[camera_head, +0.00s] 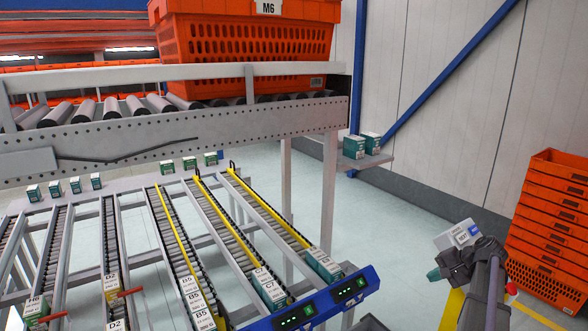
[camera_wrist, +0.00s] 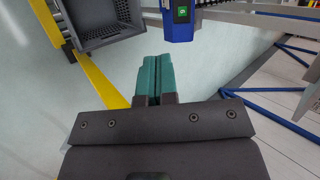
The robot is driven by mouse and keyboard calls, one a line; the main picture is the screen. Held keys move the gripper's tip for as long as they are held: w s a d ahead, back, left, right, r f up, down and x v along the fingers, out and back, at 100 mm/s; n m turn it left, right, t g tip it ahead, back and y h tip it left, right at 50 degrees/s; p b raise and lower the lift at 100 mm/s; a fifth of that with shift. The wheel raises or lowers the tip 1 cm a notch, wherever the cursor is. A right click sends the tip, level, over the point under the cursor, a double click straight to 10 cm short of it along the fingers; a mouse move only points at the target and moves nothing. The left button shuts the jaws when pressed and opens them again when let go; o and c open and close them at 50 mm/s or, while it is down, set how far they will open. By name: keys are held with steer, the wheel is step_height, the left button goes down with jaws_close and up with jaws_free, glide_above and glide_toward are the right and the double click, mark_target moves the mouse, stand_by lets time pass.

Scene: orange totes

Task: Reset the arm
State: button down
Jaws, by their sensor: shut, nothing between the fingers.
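My gripper (camera_head: 434,274) is at the lower right of the head view, in front of the wall and to the right of the roller lanes. Its teal fingertips point left there. In the wrist view my gripper (camera_wrist: 158,76) shows its two teal fingers side by side, shut with nothing between them. The gripper is apart from the lanes and boxes.
An orange tote (camera_head: 245,45) sits on the upper roller conveyor (camera_head: 200,140). Sloped lanes hold labelled boxes (camera_head: 322,264) and end at blue display units (camera_head: 348,288). Stacked orange totes (camera_head: 548,225) stand at right. A grey bin (camera_wrist: 100,22) is beyond the fingers. Open floor lies between.

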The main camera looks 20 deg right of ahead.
steer(key=s+a+f+n+g+h, duration=0.1)
steer(key=a+n, duration=0.3)
steer(key=a, duration=1)
steer(key=s+a+f+n+g+h, duration=0.2)
steer(key=s+a+n+g, duration=0.1)
steer(key=a, duration=1.2)
steer(key=s+a+f+n+g+h, duration=0.1)
steer(key=a+n, duration=0.5)
steer(key=a, duration=0.9)
steer(key=shift+s+f+g+h, duration=0.2)
steer(key=shift+s+g+h, duration=0.3)
steer(key=shift+s+g, duration=0.45)
